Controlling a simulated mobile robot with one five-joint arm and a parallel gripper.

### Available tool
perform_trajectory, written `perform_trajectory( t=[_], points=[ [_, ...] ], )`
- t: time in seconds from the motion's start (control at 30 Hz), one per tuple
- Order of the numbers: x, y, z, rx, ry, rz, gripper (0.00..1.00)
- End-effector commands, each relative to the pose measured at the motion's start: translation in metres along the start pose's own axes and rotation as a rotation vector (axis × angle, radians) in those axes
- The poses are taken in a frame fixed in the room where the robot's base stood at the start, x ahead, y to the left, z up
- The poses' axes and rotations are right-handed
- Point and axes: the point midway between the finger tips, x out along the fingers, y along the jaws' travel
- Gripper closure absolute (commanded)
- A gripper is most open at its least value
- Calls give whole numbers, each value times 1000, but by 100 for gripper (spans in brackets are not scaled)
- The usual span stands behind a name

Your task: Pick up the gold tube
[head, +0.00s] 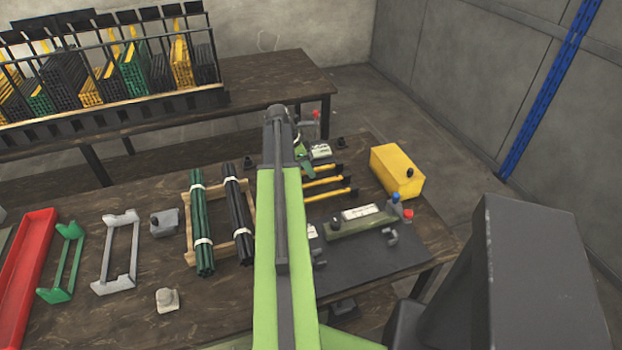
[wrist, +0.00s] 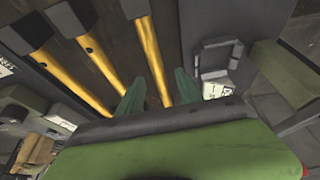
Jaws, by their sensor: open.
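Three gold tubes with dark ends lie side by side on the table. In the head view they are the far tube (head: 320,168), the middle tube (head: 325,181) and the near tube (head: 332,195), partly hidden by my arm. In the wrist view they are the left tube (wrist: 85,78), the middle tube (wrist: 117,66) and the right tube (wrist: 151,52). My gripper (wrist: 159,76) is open and empty, its green fingers pointing toward the tubes. The right tube passes between the two fingertips in the picture; height above it is unclear. My gripper (head: 305,161) is near the far tube in the head view.
A yellow box (head: 397,171) stands right of the tubes. A green press with a white label (head: 360,212) is nearer, on a dark mat (head: 385,258). Bundles of green tubes (head: 200,225) and black tubes (head: 238,210) lie left.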

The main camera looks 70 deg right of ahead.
Motion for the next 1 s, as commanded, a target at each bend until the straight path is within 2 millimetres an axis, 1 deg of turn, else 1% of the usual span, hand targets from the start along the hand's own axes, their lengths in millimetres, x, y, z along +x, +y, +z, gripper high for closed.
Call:
perform_trajectory(
  t=[0.03, 0.27, 0.37, 0.6, 1.0],
  points=[
    [13, -1, 3, 0, 0, 0, 57],
    [10, -1, 0, -1, 0, -1, 57],
    [10, -1, 0, -1, 0, -1, 69],
    [10, -1, 0, -1, 0, -1, 100],
    [10, -1, 0, -1, 0, -1, 100]
  ],
)
